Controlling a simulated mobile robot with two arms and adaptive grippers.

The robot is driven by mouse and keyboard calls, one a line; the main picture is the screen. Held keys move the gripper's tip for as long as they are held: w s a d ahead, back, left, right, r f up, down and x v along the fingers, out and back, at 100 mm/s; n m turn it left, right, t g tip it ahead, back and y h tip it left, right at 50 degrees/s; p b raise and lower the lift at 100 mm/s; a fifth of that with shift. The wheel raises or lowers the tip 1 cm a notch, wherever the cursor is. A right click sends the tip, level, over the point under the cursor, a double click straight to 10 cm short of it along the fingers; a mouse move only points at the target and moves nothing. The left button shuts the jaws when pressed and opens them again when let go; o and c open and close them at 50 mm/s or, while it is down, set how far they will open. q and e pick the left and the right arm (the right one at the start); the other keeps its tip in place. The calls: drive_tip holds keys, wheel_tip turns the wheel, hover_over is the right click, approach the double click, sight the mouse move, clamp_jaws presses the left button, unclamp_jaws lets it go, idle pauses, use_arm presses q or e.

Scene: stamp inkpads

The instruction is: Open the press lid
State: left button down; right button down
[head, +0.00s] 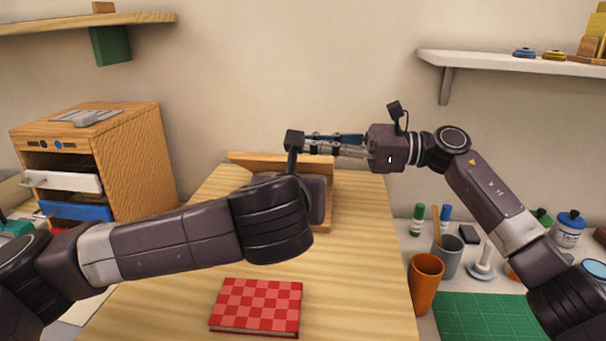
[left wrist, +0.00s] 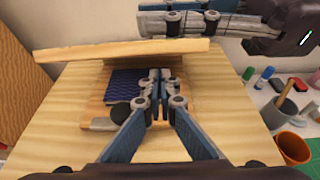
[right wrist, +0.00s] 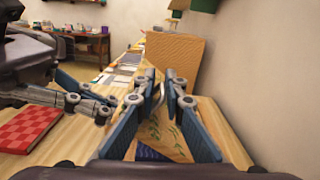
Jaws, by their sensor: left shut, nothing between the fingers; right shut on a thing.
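The wooden press has its lid (head: 240,157) raised at a tilt above the base. The lid's near edge (left wrist: 120,50) spans the left wrist view, with the base (left wrist: 92,108) and its dark blue pad (left wrist: 122,82) below. In the right wrist view the lid shows green leaf marks (right wrist: 172,132). My right gripper (head: 312,145) is shut on the lid at its upper edge; the exact contact is partly hidden. My left gripper (left wrist: 158,82) is shut and empty in front of the open press, below the lid edge.
A red checkered book (head: 256,306) lies at the table's front. A wooden drawer cabinet (head: 130,150) stands left. An orange cup (head: 425,283), a grey cup (head: 447,257) and a green mat (head: 485,315) are at the right. The table's right front is clear.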

use_arm(q)
drive_tip(key=shift+w+d+r, duration=0.1)
drive_tip(key=shift+w+r, duration=0.35)
drive_tip(key=shift+r, duration=0.2)
use_arm(e)
drive_tip(key=shift+w+d+f, duration=0.2)
drive_tip(key=shift+w+f, duration=0.05)
